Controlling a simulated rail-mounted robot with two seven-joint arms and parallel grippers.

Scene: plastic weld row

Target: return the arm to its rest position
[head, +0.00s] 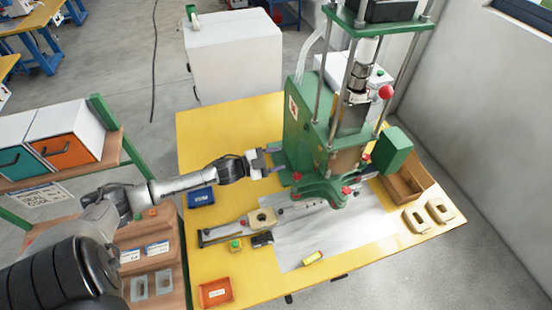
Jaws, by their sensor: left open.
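My left arm reaches in from the left over the yellow table (215,130). My left gripper (276,160) is open, its two fingers apart, at the left side of the green welding press (300,128). I see nothing between the fingers. I cannot tell whether a finger touches the press. My right gripper is not in view.
A blue bin (200,196) lies below my left arm, and a fixture (262,219) lies in front of the press. An orange bin (215,292) is at the front left. A cardboard box (408,183) and beige parts (440,210) are at right. A wooden shelf (60,175) stands left.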

